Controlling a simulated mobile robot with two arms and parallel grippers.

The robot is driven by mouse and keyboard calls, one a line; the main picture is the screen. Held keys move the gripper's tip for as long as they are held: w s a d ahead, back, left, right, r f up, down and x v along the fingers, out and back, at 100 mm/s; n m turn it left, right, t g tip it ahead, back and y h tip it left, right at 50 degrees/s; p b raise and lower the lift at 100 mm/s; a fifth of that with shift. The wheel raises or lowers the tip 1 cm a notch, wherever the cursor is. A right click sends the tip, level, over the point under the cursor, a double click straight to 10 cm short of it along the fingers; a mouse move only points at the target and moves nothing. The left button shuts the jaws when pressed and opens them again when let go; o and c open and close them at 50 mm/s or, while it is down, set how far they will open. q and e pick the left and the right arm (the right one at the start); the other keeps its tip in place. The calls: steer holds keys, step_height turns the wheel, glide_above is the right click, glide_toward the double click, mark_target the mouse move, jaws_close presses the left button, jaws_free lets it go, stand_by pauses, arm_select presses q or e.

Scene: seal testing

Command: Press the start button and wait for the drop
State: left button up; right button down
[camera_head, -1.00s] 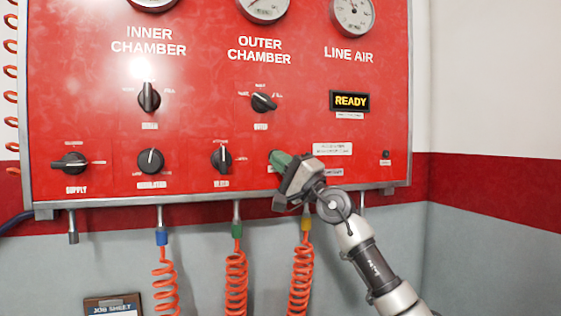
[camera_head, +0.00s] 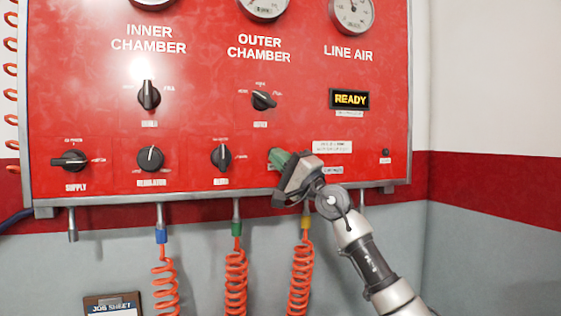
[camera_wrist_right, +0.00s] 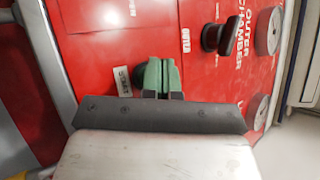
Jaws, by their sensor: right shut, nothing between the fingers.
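My right gripper (camera_head: 277,157) is at the lower part of the red panel (camera_head: 200,75), its green fingertips shut together with nothing between them. In the right wrist view the closed green fingertips (camera_wrist_right: 161,76) point at the panel, beside a small white label (camera_wrist_right: 123,80) that seems to read START. The display (camera_head: 349,99) reads READY in yellow. My left gripper is not in view.
Black knobs sit close by: the vent knob (camera_head: 221,157) to the left and the outer chamber knob (camera_head: 263,100) above. Coiled orange hoses (camera_head: 235,275) hang below. A job sheet (camera_head: 112,304) is at the bottom.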

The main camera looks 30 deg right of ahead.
steer(key=shift+w, duration=0.2)
steer(key=shift+s, duration=0.45)
steer(key=s+a+p, duration=0.1)
steer(key=s+p, duration=0.2)
steer(key=s, duration=0.2)
steer(key=shift+s+a+p, duration=0.3)
steer(key=shift+s, duration=0.1)
stand_by(0.9)
